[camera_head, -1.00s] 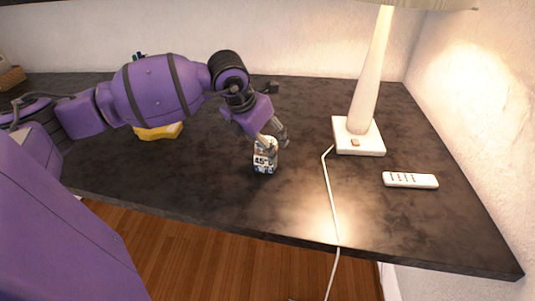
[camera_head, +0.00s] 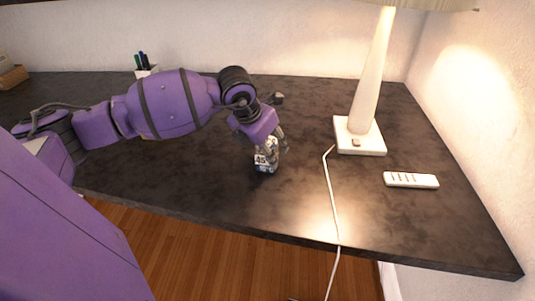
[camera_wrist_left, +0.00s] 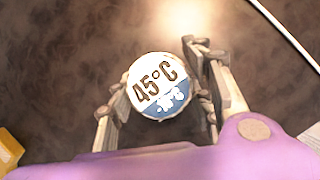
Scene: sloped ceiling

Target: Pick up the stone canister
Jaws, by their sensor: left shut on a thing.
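The canister (camera_head: 266,157) is a small white and blue cylinder with dark patches and a label reading 45. It is near the middle of the dark desk, leaning slightly. I cannot tell whether its base touches the desk. In the left wrist view its round top (camera_wrist_left: 160,86) reads "45°C" and has a blue lower part. My left gripper (camera_head: 274,141) comes down over it from the upper left and is shut on it. In the wrist view the fingers (camera_wrist_left: 155,100) stand on either side of it. My right gripper is not in view.
A lamp with a square white base (camera_head: 359,136) stands to the right, its white cord (camera_head: 331,195) running over the front edge. A white remote-like strip (camera_head: 410,180) lies farther right. A pen holder (camera_head: 146,71) is at the back left. A yellow object (camera_wrist_left: 8,152) lies left.

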